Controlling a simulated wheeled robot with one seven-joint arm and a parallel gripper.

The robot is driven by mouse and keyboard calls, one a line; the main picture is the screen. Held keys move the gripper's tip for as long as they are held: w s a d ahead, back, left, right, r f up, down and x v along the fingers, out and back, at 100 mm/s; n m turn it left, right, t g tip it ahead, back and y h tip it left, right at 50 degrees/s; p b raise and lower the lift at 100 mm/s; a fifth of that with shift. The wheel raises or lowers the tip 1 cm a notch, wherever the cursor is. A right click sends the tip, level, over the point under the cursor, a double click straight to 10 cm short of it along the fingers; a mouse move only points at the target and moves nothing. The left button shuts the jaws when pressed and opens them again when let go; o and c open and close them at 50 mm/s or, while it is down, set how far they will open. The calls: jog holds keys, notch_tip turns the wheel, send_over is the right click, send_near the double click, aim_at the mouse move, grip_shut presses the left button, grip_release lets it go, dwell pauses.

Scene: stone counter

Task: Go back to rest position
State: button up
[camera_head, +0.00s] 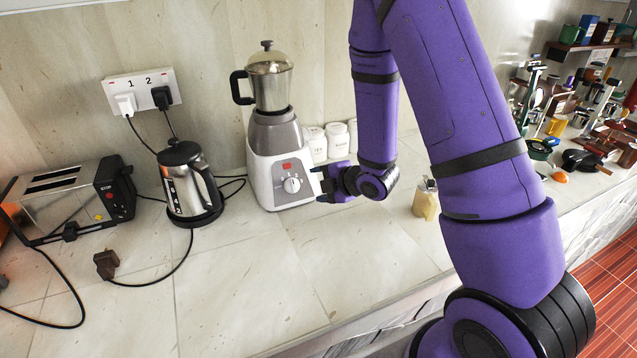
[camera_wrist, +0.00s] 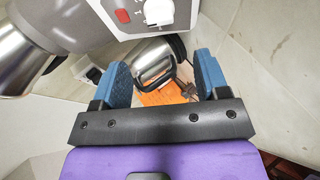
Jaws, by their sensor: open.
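My gripper (camera_head: 325,183) is at the end of my purple arm, above the counter and close to the right front of the blender (camera_head: 278,170). Its blue fingers stand wide apart in the wrist view (camera_wrist: 161,80), with nothing between them. The blender has a white base with a dial and a steel jug on top. Its base and dial also show near the top of the wrist view (camera_wrist: 157,12). I cannot tell from these views whether the gripper touches the blender.
A steel kettle (camera_head: 185,185) and a toaster (camera_head: 70,200) stand to the left, with cables and a loose plug (camera_head: 106,263) on the counter. White canisters (camera_head: 338,140) stand behind my gripper. A small yellowish jar (camera_head: 425,203) stands right of it. The front middle counter (camera_head: 250,290) is clear.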

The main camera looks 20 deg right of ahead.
jog(key=s+d+r+m+g+h, duration=0.1)
jog(key=s+d+r+m+h, duration=0.3)
jog(key=r, duration=0.6)
jog(key=s+d+r+m+h, duration=0.1)
jog(key=s+r+m, duration=0.1)
jog(key=r+m, duration=0.6)
jog(key=s+a+r+m+g, duration=0.1)
jog(key=s+r+m, duration=0.3)
jog(key=s, duration=0.7)
jog(key=s+a+r+m+g, duration=0.2)
jog(key=s+r, duration=0.6)
jog(key=s, duration=0.4)
jog(key=m+g, duration=0.1)
jog(key=m, duration=0.1)
jog(key=shift+s+r+m+g, duration=0.3)
